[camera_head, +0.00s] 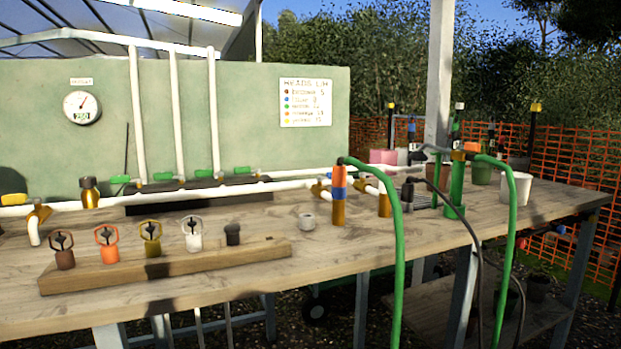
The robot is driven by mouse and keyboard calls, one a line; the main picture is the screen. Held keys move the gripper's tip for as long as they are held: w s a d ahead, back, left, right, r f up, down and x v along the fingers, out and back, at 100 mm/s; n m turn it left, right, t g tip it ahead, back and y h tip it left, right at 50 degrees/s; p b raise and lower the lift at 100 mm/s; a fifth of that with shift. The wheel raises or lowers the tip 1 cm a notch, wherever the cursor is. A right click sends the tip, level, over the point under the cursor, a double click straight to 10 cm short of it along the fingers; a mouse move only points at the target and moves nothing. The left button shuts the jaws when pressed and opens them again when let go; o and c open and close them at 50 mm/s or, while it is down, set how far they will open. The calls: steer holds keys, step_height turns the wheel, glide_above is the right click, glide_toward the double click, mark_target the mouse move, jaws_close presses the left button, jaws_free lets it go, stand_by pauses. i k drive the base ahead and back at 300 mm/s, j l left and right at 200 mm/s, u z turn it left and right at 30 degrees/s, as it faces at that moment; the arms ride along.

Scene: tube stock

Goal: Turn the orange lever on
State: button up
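A small orange part (472,147) sits on top of a green upright at the right of the bench, where a green hose joins; I cannot tell whether it is a lever. A yellow-orange lever (13,199) lies along the white pipe at the far left edge. Several green levers (203,174) sit on the pipe valves at the back. I cannot tell which of these positions is on or off. My gripper is not in view.
A wooden block (165,268) holds several sprinkler heads, one orange (107,243), at the bench front. A brass riser (338,212) with blue and orange bands and looping green hoses (398,245) stand right of centre. A white pot (516,188) stands at right.

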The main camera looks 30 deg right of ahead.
mark_target(475, 147)
steer(key=k+j+z, duration=0.1)
steer(key=z, duration=1.6)
